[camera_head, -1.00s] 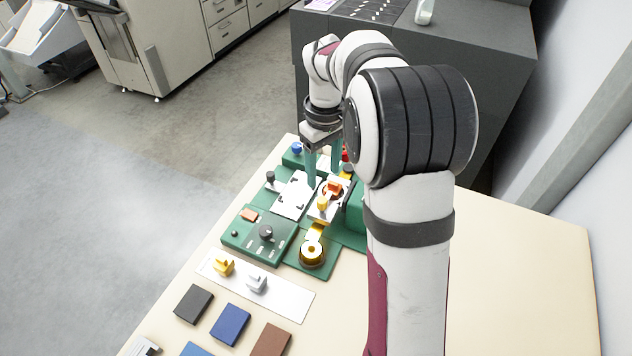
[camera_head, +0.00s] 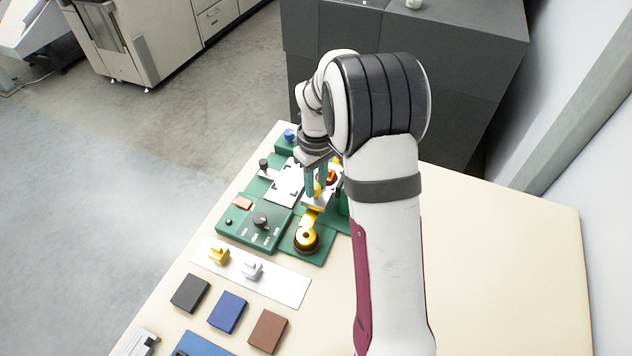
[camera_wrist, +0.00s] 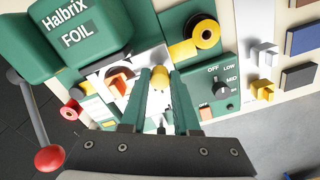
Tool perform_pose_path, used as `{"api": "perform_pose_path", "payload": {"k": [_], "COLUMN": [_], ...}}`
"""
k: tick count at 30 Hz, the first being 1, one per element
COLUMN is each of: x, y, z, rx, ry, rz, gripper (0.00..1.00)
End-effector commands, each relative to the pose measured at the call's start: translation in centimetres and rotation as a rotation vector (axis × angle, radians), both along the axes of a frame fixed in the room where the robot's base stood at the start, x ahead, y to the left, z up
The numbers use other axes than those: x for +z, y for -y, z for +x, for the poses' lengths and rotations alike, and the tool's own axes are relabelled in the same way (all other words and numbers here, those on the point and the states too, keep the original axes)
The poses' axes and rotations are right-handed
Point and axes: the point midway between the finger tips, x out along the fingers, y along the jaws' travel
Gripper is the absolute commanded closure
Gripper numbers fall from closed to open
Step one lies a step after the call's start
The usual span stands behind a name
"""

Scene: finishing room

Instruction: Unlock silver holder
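A silver-white holder plate (camera_head: 311,203) sits on the green machine. It carries an orange block (camera_head: 331,177) and a yellow knob (camera_head: 317,190). In the wrist view the plate (camera_wrist: 97,80), the orange block (camera_wrist: 119,83) and the knob (camera_wrist: 160,78) show ahead of my gripper. My gripper (camera_head: 317,192) points down over the knob. Its teal fingers are apart, and in the wrist view the knob lies between the fingertips (camera_wrist: 163,74). Whether either finger touches the knob, I cannot tell. The fingers hide part of the plate.
A gold roll (camera_head: 306,240) and a control box with a dial (camera_head: 261,220) stand in front. A white strip (camera_head: 293,289) bears one gold and one silver clip. Several coloured blocks lie nearer. A red-balled lever (camera_wrist: 50,159) and green housing (camera_wrist: 75,35) flank the gripper. The table's right side is clear.

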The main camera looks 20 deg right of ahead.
Motion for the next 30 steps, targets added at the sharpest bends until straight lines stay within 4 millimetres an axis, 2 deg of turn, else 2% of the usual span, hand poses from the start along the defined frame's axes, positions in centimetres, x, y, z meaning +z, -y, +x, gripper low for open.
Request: {"api": "perform_pose_path", "payload": {"k": [1,3,17,30], "x": [0.01,0.02,0.03,0.02], "y": [-0.02,-0.03,-0.05,-0.08], "z": [0.00,-0.01,-0.02,-0.05], "rx": [0.000,0.000,-0.059,-0.420], "ry": [0.000,0.000,-0.001,-0.002], "rz": [0.000,0.001,0.001,0.000], "gripper": [0.91,1.00,1.00,1.00]}}
